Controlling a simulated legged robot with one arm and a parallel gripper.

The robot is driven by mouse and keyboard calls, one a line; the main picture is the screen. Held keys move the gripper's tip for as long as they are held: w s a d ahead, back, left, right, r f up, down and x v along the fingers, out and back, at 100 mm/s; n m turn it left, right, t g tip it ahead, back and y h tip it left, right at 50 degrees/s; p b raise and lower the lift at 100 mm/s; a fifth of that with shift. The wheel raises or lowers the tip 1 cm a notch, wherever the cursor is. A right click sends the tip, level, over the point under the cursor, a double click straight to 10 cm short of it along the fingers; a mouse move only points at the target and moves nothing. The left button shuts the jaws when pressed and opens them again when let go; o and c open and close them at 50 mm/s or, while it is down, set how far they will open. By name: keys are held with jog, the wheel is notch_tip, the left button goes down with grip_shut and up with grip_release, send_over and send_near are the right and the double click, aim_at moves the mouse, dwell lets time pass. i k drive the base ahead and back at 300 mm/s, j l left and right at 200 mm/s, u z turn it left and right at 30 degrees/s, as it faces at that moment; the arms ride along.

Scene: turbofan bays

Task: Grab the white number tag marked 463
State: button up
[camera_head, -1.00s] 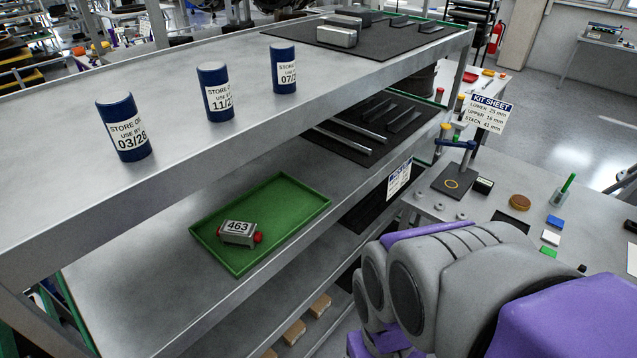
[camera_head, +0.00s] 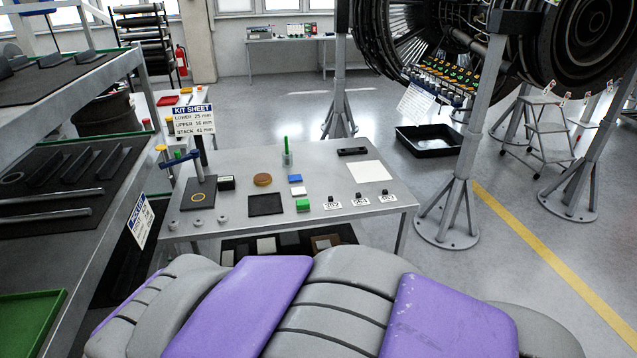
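Three small white number tags lie along the front right of the grey workbench (camera_head: 235,232), each with a small black piece at its upper edge. They are the left tag (camera_head: 332,206), the middle tag (camera_head: 362,202) and the right tag (camera_head: 388,199). Their numbers are too small to read surely, so I cannot tell which is marked 463. The green tray (camera_head: 28,318) shows only in part at the lower left, and no 463 part is visible in it. My purple and grey arm fills the bottom of the view. My gripper is not in view.
The metal shelf rack (camera_head: 100,165) stands close at the left. A kit sheet sign (camera_head: 193,120) rises by the bench's left end. Blue, white and green blocks, a brown disc (camera_head: 262,180) and a white sheet (camera_head: 370,171) lie on the bench. An engine stand (camera_head: 447,215) is at the right.

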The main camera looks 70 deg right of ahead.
aim_at(385, 198)
jog(key=z, duration=2.7)
jog(key=i+l+u, duration=0.25)
jog(key=i, duration=0.4)
jog(key=i+l+u, duration=0.3)
jog(key=i, duration=0.35)
jog(key=i+l+u, duration=0.25)
jog(key=i+l, duration=0.3)
jog(key=i, duration=0.1)
